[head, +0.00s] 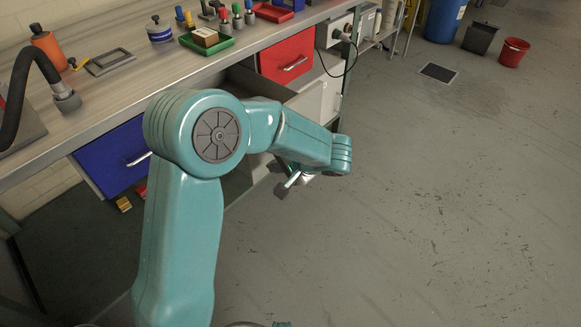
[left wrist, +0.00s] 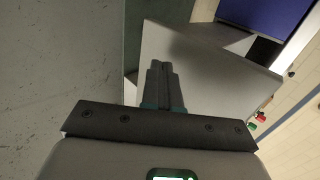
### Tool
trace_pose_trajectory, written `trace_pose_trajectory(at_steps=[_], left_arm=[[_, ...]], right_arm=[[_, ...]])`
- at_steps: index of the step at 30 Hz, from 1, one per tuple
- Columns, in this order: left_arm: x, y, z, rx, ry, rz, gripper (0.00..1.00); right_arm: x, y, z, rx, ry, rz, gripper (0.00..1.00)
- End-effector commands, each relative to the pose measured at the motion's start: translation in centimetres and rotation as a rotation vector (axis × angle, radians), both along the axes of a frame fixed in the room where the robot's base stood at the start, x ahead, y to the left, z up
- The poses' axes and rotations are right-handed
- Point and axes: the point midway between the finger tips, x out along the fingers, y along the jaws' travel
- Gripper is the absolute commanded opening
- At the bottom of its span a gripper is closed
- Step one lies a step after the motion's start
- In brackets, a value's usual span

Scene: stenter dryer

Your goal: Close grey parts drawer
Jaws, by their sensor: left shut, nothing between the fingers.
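The grey parts drawer (head: 308,103) stands pulled out from under the bench, between a red drawer and a blue drawer. My left arm covers much of it in the head view. In the left wrist view a broad plain grey panel of the drawer (left wrist: 215,75) lies just beyond my fingers, with a dark shadow on it. My left gripper (head: 287,186) is low beside the drawer's outer end. Its fingers (left wrist: 160,68) are together and empty, pointing at the panel. I cannot tell whether they touch it. My right gripper is not in view.
The red drawer (head: 287,56) and the blue drawer (head: 113,157) look shut. The bench top (head: 120,88) holds a green tray (head: 207,41), bottles and small parts. Open floor (head: 440,190) lies to the right, with a red bucket (head: 513,52) far off.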

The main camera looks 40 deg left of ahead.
Motion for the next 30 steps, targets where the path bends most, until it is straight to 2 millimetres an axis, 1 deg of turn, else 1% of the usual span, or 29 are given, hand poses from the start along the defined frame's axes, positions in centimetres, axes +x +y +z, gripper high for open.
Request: trace_pose_trajectory(at_steps=[1,3,7,19,23,26,29,30], left_arm=[[0.0,0.8,0.2,0.0,-0.003,0.003,0.0],[0.1,1.5,0.2,-0.001,-0.003,0.001,0.0],[0.1,2.3,0.2,0.0,-0.001,-0.001,0.0],[0.0,2.4,0.2,-0.001,-0.002,-0.004,0.0],[0.1,2.8,0.1,-0.001,-0.002,-0.002,0.0],[0.1,3.8,0.0,-0.001,-0.002,-0.001,0.0],[0.2,5.4,0.0,0.0,-0.003,0.003,0.0],[0.2,6.2,-0.1,0.0,-0.004,0.003,0.0]], right_arm=[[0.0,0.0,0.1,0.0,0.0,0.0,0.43],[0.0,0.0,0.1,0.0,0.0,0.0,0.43],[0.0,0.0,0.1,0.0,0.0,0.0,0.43],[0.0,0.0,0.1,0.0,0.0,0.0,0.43],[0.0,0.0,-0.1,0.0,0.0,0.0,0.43],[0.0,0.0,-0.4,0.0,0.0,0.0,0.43],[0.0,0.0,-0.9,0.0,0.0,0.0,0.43],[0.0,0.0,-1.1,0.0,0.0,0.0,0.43]])
